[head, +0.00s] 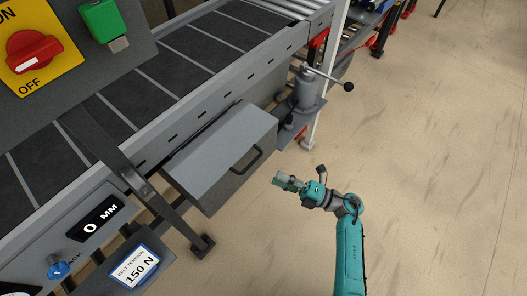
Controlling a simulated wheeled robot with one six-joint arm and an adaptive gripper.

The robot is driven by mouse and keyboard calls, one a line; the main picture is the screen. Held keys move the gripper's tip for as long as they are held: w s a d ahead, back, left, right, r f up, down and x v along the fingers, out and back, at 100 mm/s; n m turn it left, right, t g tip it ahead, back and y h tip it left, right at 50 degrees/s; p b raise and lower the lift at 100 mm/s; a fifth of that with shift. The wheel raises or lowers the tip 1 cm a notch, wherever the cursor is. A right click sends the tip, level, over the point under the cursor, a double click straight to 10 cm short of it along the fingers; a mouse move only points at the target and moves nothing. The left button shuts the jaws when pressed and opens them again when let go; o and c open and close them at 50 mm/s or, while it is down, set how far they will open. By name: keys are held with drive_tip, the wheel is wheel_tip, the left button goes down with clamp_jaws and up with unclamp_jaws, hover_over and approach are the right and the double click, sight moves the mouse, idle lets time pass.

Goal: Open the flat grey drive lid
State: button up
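The flat grey drive lid (214,147) is the top of a grey box fixed to the side of the conveyor, in the middle of the head view. It looks closed and lies flat. A dark bar handle (246,160) sits at the box's front right side. My gripper (277,180) is to the right of the box, a short way from the handle in the picture, and points left towards it. A gap of floor shows between them. The fingers are too small to tell whether they are open or shut.
The conveyor belt (155,82) runs behind the box. A grey cylinder with a black-knobbed crank (307,90) stands right of it. A slanted metal leg (135,180) and the belt tension panel (135,268) are at left. The floor (440,150) at right is clear.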

sight(252, 162)
drive_tip(key=shift+n+g, duration=0.4)
drive_tip(key=shift+g, duration=0.2)
drive_tip(key=x, duration=0.3)
drive_tip(key=w+x, duration=0.1)
drive_tip(key=x, duration=0.3)
drive_tip(key=w+x, duration=0.1)
drive_tip(key=x, duration=0.2)
drive_tip(key=shift+w+d+f, duration=0.1)
drive_tip(key=shift+w, duration=0.1)
clamp_jaws()
